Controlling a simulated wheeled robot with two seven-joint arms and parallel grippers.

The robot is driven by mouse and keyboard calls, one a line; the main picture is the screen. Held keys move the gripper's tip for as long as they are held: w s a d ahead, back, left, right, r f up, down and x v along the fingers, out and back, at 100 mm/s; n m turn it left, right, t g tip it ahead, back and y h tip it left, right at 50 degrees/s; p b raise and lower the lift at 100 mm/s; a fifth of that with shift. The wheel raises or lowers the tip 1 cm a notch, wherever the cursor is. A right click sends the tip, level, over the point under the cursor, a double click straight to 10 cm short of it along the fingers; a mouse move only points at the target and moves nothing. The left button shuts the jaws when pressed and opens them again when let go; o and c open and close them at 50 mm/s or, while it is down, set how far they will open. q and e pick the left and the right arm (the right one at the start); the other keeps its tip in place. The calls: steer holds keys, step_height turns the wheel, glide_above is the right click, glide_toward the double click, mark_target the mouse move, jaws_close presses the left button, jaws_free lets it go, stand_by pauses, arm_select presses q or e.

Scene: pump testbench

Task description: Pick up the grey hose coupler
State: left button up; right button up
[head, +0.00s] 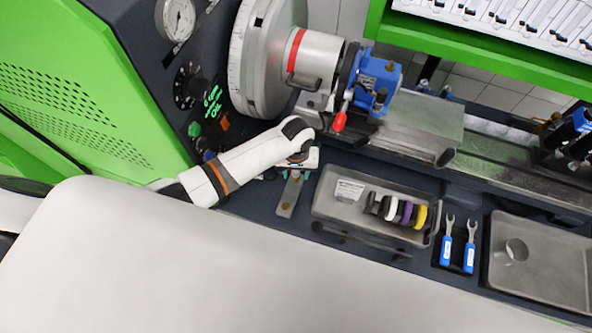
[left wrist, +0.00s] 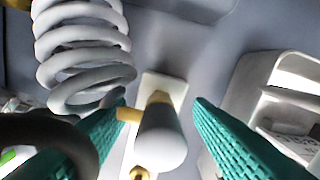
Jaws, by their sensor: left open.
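The grey hose coupler (left wrist: 161,138), a pale grey cylinder with brass fittings, shows in the left wrist view between the two teal fingers of my left gripper (left wrist: 160,105). The fingers are apart, with a visible gap on the right of the coupler; contact on the left cannot be told. A coiled grey hose (left wrist: 85,55) is at the upper left of that view. In the head view my left gripper (head: 300,160) is below the machine's chuck; its fingers and the coupler are not clear there. My right gripper is not in view.
A grey plate (head: 289,195) lies just below my left gripper. A grey tray (head: 335,205) with coloured rings is to its right, then two blue-handled wrenches (head: 458,248) and another tray (head: 540,270). The chuck (head: 262,55) and a red-tipped lever (head: 339,121) are above.

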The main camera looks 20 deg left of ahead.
arm_select(q)
steer(key=shift+f, duration=0.15)
jaws_close()
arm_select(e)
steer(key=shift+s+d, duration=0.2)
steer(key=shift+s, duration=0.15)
